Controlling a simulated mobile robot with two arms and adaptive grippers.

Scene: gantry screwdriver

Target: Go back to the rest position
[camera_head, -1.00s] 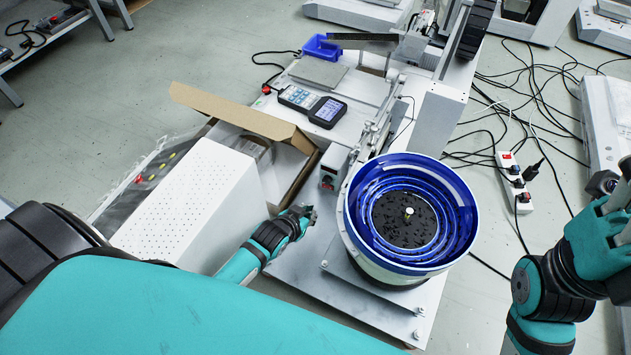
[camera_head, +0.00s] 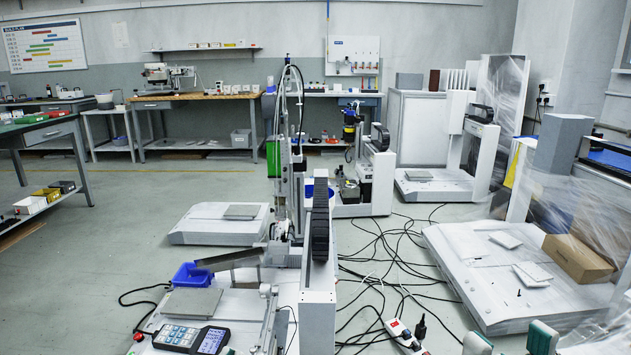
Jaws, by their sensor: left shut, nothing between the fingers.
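Neither gripper can be made out in the head view now. Only the tops of two teal parts of my own body show at the bottom right edge, and no fingers can be seen on them. The gantry screwdriver machine (camera_head: 283,165) stands in the middle, with a green part on its upright column. Its handheld controller (camera_head: 190,338) with keypad and lit screen lies at the bottom left of centre, by a grey plate (camera_head: 190,302). A blue bin (camera_head: 193,275) sits behind the plate.
Black cables (camera_head: 385,250) lie tangled on the floor right of the machine, by a white power strip (camera_head: 404,334). A white machine base with a cardboard box (camera_head: 578,258) stands at the right. Workbenches (camera_head: 195,97) line the back wall. Floor at the left is open.

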